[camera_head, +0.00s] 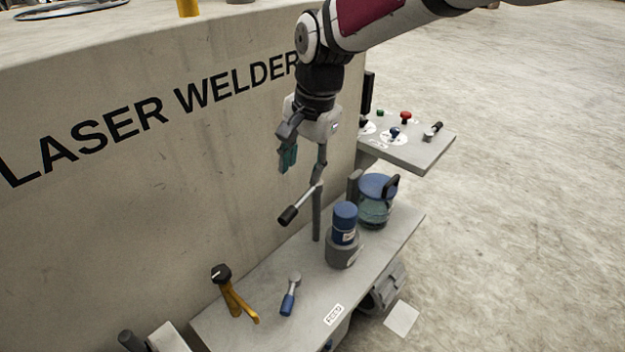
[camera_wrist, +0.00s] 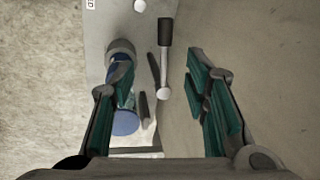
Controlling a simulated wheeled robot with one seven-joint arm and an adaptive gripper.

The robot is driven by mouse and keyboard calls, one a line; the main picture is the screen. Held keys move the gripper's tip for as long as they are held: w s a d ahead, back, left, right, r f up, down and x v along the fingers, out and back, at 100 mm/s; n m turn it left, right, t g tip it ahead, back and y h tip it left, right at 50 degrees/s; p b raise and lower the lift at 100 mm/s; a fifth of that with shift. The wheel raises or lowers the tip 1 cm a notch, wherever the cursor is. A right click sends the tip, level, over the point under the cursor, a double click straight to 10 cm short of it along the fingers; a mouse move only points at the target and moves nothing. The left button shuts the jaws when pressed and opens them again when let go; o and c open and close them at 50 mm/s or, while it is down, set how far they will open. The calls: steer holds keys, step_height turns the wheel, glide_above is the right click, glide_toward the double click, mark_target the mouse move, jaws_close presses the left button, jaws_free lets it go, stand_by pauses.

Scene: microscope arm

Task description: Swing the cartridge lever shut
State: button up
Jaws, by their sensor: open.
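The cartridge lever (camera_head: 303,203) is a thin silver bar with a black grip, on top of an upright grey post (camera_head: 317,222). Its black grip points down-left in the head view, away from the blue cartridge (camera_head: 345,220), which stands upright in a grey round holder (camera_head: 343,250). My gripper (camera_head: 303,168) is open and empty, pointing down just above the post. In the wrist view the lever (camera_wrist: 164,65) lies between my open gripper's fingers (camera_wrist: 162,78), with its grip toward the top. I cannot tell whether a finger touches it. The cartridge is partly hidden by the left finger there.
The bench (camera_head: 260,320) bears a yellow-handled tool (camera_head: 235,298), a small blue-handled tool (camera_head: 290,294) and a blue-lidded jar (camera_head: 376,188). A control panel (camera_head: 418,150) with buttons juts out behind. The LASER WELDER wall (camera_head: 120,200) stands close on the left.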

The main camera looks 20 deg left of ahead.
mark_target(289, 212)
steer(key=a+f, duration=0.1)
steer(key=f, duration=0.3)
steer(key=a+f+p, duration=0.1)
steer(key=f, duration=0.4)
steer(key=a+f, duration=0.1)
steer(key=f, duration=0.4)
steer(key=shift+w+a, duration=0.15)
steer(key=shift+a, duration=0.2)
jaws_close()
